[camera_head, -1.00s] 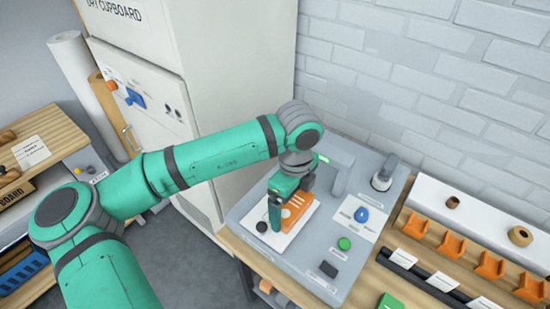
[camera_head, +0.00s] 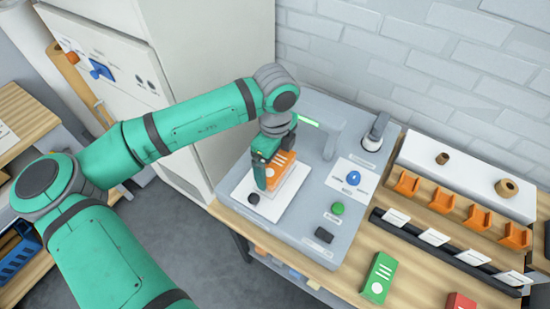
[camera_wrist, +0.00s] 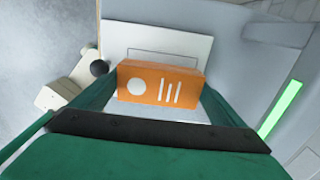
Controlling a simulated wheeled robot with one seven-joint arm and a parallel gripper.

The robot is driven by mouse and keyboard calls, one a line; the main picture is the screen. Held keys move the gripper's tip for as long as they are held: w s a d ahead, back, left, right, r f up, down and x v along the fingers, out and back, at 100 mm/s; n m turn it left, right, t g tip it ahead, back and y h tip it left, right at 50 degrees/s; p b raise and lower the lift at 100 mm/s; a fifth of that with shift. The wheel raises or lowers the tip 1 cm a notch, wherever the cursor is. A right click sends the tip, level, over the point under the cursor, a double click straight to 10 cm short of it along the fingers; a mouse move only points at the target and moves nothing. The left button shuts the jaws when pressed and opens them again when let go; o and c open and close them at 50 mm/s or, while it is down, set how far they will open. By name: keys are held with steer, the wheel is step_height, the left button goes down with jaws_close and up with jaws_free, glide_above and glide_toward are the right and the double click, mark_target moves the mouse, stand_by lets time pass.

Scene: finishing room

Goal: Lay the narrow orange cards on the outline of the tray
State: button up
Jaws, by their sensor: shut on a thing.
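My gripper (camera_head: 263,182) is shut on an orange card block (camera_head: 280,166) marked with a white dot and stripes. The block also shows between the two fingers in the wrist view (camera_wrist: 160,84). It is over a white tray plate (camera_head: 284,203) on the grey machine. In the wrist view the plate (camera_wrist: 190,44) carries a thin rectangular outline, partly hidden behind the block. I cannot tell whether the block touches the plate. No other orange card is clearly in view.
A black knob (camera_head: 253,198) stands at the plate's left edge. The grey machine (camera_head: 300,226) bears a blue knob (camera_head: 353,177), a green button (camera_head: 337,208) and a black one (camera_head: 324,235). A green card (camera_head: 379,277) and a red card (camera_head: 460,303) lie on the wooden bench to the right.

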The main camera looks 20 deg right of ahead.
steer(key=shift+w+f, duration=0.1)
steer(key=shift+f, duration=1.6)
steer(key=o, duration=0.9)
steer(key=shift+r, duration=0.2)
steer(key=shift+r, duration=0.85)
steer(key=shift+r, duration=0.15)
